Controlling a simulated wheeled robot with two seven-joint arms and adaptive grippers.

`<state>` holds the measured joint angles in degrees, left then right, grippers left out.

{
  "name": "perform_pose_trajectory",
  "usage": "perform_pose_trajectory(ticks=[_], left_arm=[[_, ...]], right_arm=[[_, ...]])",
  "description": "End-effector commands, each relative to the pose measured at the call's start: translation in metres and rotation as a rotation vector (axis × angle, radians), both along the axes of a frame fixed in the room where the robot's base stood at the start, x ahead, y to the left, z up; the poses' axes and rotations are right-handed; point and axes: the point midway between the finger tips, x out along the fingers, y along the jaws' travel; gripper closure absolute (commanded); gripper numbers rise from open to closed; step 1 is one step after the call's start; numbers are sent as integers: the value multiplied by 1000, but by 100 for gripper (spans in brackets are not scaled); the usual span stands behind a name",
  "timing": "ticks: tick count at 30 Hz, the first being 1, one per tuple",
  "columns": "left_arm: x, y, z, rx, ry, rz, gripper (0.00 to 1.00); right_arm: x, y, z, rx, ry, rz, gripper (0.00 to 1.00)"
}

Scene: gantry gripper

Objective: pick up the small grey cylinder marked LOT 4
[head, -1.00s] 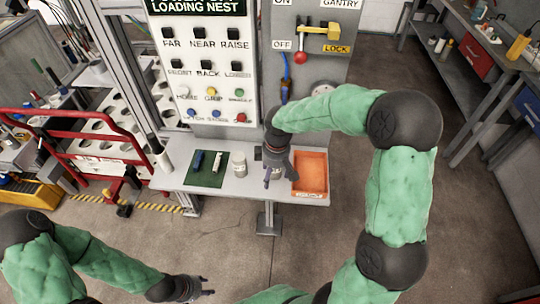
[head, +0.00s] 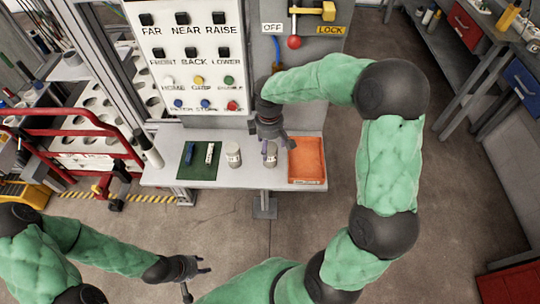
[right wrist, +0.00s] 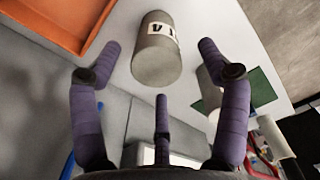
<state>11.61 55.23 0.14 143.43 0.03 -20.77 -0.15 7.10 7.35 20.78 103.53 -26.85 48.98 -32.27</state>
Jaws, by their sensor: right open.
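Two small grey cylinders stand on the white table. One (head: 233,155) is beside the green mat. The other (head: 270,155) is to its right, at my right gripper, partly covered by the fingers. In the right wrist view this nearer cylinder (right wrist: 157,62) lies beyond and between the fingertips, with a white label whose dark marks I cannot read fully. The other cylinder (right wrist: 208,95) is partly behind a finger there. My right gripper (head: 275,146) is open, its fingers not closed on anything. My left gripper (head: 197,274) is open and empty, low in front of the table.
An orange tray (head: 307,172) sits right of the cylinders. A green mat (head: 184,172) with a blue and a white item lies left. A button panel (head: 190,60) and a lever with a red knob (head: 294,41) rise behind. A red rail (head: 80,120) stands left.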

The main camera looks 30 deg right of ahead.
Motion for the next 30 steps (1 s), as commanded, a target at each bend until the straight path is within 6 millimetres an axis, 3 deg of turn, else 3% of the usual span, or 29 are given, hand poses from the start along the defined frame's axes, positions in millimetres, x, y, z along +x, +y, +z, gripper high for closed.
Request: perform_pose_trajectory(ticks=[9,16,17,24,25,30], left_arm=[[0,0,-17,0,0,0,60],[0,0,-17,0,0,0,60],[0,0,-17,0,0,0,60],[0,0,-17,0,0,0,60],[0,0,-17,0,0,0,60],[0,0,-17,0,0,0,60]], right_arm=[[-1,-3,-44,2,3,0,24],[0,-3,-44,1,0,0,24],[0,-3,-44,1,0,0,27],[0,-3,-44,1,0,0,94],[-1,-3,-44,1,0,0,100],[0,-4,-44,1,-1,0,100]])
